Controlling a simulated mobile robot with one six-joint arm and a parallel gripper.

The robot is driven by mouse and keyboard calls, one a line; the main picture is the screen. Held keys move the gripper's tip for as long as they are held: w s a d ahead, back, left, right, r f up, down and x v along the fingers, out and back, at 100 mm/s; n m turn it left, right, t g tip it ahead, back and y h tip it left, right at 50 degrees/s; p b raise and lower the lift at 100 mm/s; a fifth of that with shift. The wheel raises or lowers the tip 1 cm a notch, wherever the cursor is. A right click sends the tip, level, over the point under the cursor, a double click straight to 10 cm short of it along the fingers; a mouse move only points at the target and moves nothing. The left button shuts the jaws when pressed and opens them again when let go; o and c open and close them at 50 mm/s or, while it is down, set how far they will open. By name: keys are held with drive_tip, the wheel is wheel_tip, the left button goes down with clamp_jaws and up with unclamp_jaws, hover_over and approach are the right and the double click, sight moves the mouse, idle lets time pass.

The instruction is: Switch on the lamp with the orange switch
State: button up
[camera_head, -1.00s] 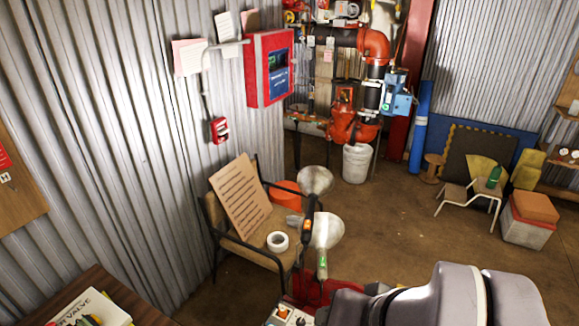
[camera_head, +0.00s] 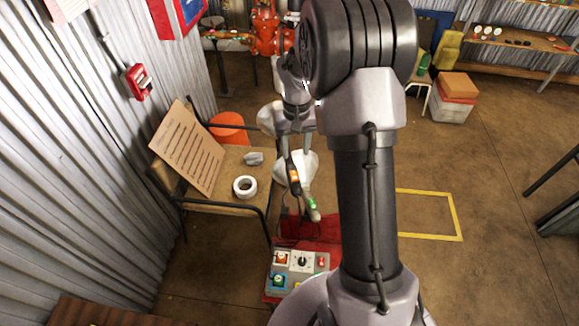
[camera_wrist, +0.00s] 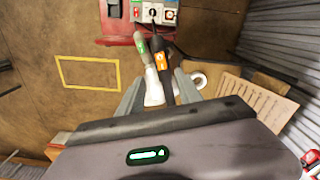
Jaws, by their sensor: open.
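The lamp with the orange switch (camera_head: 294,176) has a dark handle and stands by the chair's front edge. In the wrist view its orange switch (camera_wrist: 162,61) shows between my finger ends. The lamp with the green switch (camera_head: 312,206) has a pale handle and stands right beside it; it also shows in the wrist view (camera_wrist: 141,46). My gripper (camera_head: 296,151) is open above the lamps, fingers pointing down, one to each side of the dark handle as seen from the wrist. Contact cannot be told. My arm hides part of the area, and whether either lamp is lit is unclear.
A control box (camera_head: 297,268) with buttons and a knob is in front of the lamps. The chair (camera_head: 225,198) holds a tape roll (camera_head: 245,187) and a leaning text board (camera_head: 187,150). A corrugated wall (camera_head: 75,160) closes the left. Open floor lies right.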

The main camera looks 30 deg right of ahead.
sight(294, 175)
wheel_tip(294, 175, down, 10)
drive_tip(key=shift+a+f+b, duration=0.1)
drive_tip(key=shift+b, duration=1.15)
drive_tip(key=shift+c, duration=0.4)
